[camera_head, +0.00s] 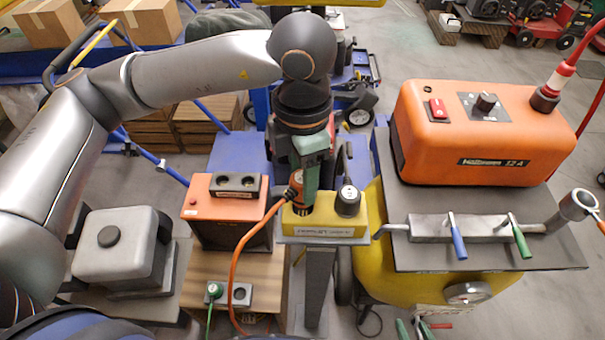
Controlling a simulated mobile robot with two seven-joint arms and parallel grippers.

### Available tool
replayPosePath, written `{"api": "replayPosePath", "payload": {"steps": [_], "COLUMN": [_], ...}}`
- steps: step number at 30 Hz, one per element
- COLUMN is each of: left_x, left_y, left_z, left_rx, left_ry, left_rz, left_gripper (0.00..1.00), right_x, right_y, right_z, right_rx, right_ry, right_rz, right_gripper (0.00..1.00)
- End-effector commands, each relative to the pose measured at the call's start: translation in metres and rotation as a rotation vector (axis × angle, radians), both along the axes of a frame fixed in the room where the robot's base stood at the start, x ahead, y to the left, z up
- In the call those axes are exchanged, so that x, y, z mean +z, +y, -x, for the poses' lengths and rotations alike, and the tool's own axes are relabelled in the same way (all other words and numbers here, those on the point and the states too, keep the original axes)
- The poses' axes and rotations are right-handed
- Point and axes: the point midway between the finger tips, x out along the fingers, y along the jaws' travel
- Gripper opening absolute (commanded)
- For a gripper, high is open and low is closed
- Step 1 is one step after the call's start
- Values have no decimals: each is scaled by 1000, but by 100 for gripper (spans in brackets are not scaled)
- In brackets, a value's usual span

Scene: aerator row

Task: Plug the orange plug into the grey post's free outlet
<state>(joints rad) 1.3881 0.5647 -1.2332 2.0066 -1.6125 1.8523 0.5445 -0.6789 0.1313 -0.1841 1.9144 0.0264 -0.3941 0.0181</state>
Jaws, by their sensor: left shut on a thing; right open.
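The orange plug (294,186) is held upright in my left gripper (302,185), which is shut on it with a green finger along its right side. The orange cable (246,246) curves from the plug down to the left. The grey post (319,290) carries a yellow outlet box (325,230) on top. A black plug (347,201) sits in the box's right side. The orange plug is over the box's left side; the gripper hides the outlet there, and I cannot tell whether plug and box touch. My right gripper is out of view.
An orange box (222,222) with a dark outlet strip stands just left of the post. A wooden cabinet (198,268) bears an outlet with a green plug (214,291). A yellow tank (400,283) with an orange motor box (480,135) and pipes stands close on the right.

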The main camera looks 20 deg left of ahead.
Motion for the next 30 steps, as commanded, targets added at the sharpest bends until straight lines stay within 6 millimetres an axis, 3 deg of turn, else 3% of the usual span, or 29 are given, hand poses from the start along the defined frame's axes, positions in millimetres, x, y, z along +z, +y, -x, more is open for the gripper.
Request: {"api": "replayPosePath", "payload": {"steps": [30], "left_x": [-25], "left_y": [0], "left_z": [0], "left_rx": [0], "left_ry": [-1], "left_rz": [1], "left_gripper": [0], "right_x": [-27], "right_y": [0], "right_z": [0], "right_rx": [0], "right_ry": [0], "right_rz": [0], "right_gripper": [50]}}
